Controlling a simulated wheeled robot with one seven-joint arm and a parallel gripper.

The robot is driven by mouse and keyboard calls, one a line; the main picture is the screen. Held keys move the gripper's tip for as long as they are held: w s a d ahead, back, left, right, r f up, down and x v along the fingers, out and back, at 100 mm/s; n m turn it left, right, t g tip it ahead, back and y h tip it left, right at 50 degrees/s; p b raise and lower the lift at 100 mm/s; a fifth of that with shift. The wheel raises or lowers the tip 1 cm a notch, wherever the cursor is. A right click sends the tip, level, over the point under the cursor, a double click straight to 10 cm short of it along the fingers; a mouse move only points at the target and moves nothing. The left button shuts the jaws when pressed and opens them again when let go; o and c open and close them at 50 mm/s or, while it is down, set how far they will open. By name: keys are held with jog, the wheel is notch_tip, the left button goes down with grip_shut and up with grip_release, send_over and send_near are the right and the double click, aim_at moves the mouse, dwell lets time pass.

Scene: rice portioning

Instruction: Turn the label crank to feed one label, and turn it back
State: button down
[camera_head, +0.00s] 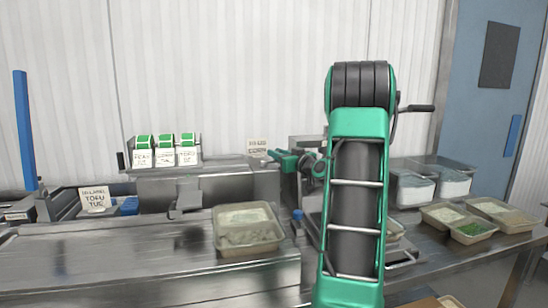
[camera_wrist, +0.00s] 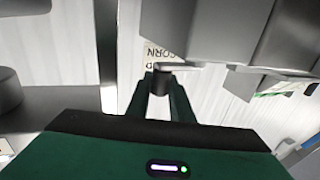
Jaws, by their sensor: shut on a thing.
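In the wrist view the crank's dark round knob (camera_wrist: 161,82) sits between the two green fingertips of my gripper (camera_wrist: 160,88). My gripper is shut on it. A short grey crank arm (camera_wrist: 180,67) runs from the knob to the right, beneath large grey metal housing (camera_wrist: 215,30). In the head view my gripper (camera_head: 271,155) reaches left from behind my arm, beside a small lettered card (camera_head: 257,146) at the back of the counter. The knob itself is hard to make out there.
Green-topped cards (camera_head: 166,157) stand on a metal ledge at the back left. A TOFU sign (camera_head: 95,199) stands at far left. A lidded tray (camera_head: 247,229) lies on the counter. Food trays (camera_head: 472,230) and clear tubs (camera_head: 413,188) stand at right. My arm hides the middle.

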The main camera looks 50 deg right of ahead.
jog(key=shift+w+a, duration=0.1)
jog(key=shift+a, duration=0.1)
jog(key=c, duration=1.6)
grip_release()
jog(key=shift+o, duration=0.2)
jog(key=shift+d, duration=0.1)
jog(key=v, duration=1)
jog(key=shift+s, duration=0.3)
